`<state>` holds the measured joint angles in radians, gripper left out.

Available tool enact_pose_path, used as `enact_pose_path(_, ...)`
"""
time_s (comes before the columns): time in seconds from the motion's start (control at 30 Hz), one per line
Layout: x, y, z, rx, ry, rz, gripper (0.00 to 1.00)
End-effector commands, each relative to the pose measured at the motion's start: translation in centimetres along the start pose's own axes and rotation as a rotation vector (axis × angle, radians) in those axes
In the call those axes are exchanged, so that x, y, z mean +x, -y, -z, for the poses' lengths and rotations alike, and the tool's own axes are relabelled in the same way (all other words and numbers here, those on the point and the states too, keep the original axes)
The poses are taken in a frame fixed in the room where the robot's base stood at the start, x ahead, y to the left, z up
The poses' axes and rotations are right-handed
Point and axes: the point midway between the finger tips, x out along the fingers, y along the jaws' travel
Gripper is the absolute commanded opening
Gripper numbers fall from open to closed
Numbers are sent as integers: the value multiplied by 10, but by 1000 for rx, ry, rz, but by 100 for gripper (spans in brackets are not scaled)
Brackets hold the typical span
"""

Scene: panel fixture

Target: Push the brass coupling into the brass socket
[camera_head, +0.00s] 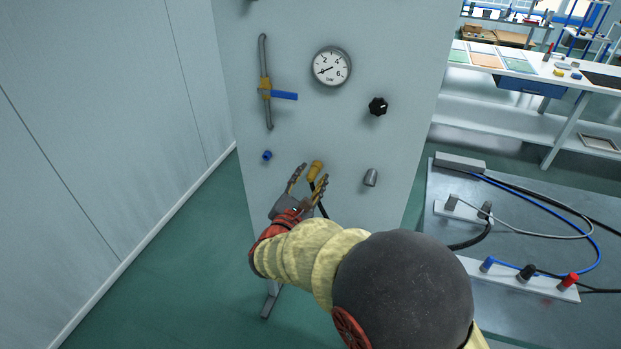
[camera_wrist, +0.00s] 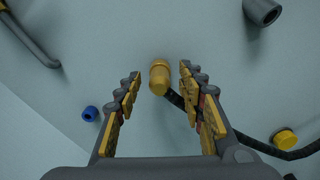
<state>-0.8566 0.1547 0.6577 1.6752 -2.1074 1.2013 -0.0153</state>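A brass cylinder (camera_wrist: 159,77) stands at the panel, between and ahead of my gripper's fingertips in the wrist view; it also shows in the head view (camera_head: 316,170). A black hose (camera_wrist: 215,125) runs from beside it to the lower right. My gripper (camera_wrist: 159,72) is open, with a gap on both sides of the cylinder; in the head view the fingers (camera_head: 307,178) point at the panel. A second brass-coloured round piece (camera_wrist: 285,138) sits lower right by the hose. I cannot tell which piece is the coupling and which the socket, nor how the hose joins.
The panel (camera_head: 295,30) carries a gauge (camera_head: 331,67), a black knob (camera_head: 377,106), a blue-handled valve (camera_head: 283,95), a blue knob (camera_head: 267,155) and a grey cylinder (camera_head: 370,177). A bench with cables (camera_head: 440,250) stands at right. Green floor is free at left.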

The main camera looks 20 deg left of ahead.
Motion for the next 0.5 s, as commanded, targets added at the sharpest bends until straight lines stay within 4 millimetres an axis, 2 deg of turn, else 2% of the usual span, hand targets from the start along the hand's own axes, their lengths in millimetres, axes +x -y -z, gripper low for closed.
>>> enact_pose_path(0.17,-3,0,0,0,-1,-1,39)
enact_pose_path(0.27,-13,-1,0,0,-2,-1,39)
enact_pose_path(0.5,-60,-1,1,-1,-3,-3,39)
